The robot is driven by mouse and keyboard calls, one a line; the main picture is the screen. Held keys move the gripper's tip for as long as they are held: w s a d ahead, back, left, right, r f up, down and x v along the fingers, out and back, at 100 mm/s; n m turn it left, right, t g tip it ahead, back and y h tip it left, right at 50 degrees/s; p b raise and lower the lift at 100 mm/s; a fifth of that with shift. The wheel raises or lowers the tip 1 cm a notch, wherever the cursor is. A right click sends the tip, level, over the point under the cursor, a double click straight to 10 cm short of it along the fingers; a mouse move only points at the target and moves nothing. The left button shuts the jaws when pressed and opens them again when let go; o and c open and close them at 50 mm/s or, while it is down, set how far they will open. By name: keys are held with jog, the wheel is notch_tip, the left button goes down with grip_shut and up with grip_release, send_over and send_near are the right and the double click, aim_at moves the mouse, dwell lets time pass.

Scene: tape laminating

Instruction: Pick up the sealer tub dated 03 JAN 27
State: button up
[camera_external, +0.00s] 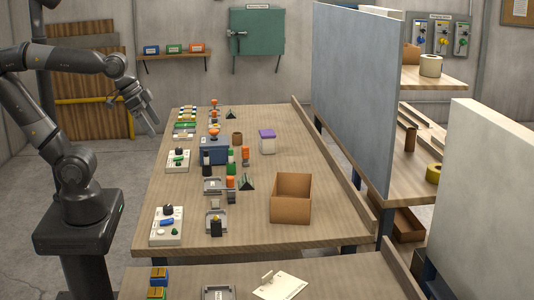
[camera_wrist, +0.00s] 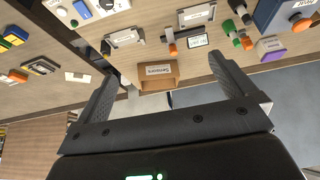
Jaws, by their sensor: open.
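A white tub with a purple lid (camera_external: 267,142) stands upright on the far right part of the long workbench. A purple-lidded container also shows at the right of the wrist view (camera_wrist: 270,48). No date can be read on it, so I cannot tell whether it is the tub dated 03 JAN 27. My gripper (camera_external: 150,117) is raised at the bench's left edge, well away from the tub. In the wrist view my gripper (camera_wrist: 162,68) has its two fingers wide apart with nothing between them.
An open cardboard box (camera_external: 290,198) with a label stands at the bench's near right. A blue box (camera_external: 214,150), orange and green bottles, metal trays and white switch panels (camera_external: 166,226) crowd the left and middle. A raised ledge (camera_external: 335,170) runs along the right edge.

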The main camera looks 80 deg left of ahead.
jog(key=w+a+r, duration=0.2)
jog(key=w+a, duration=0.1)
jog(key=w, duration=0.4)
jog(key=w+a+r, duration=0.2)
jog(key=w+a, duration=0.1)
jog(key=w, duration=0.3)
jog(key=g, duration=0.1)
send_over(267, 132)
jog(key=s, duration=0.5)
notch_tip(267, 132, down, 16)
jog(key=x, duration=0.4)
jog(key=shift+w+d+f, duration=0.2)
jog(key=shift+d+f, duration=0.05)
jog(key=shift+f, duration=0.05)
jog(key=shift+w+r+x, duration=0.1)
jog(key=shift+w+x, duration=0.05)
jog(key=shift+x, duration=0.8)
jog(key=shift+w+r+x, duration=0.1)
jog(key=shift+w+x, duration=0.1)
jog(key=shift+x, duration=0.7)
jog(key=shift+w+x, duration=0.15)
jog(key=shift+x, duration=0.8)
jog(key=c, duration=1.3)
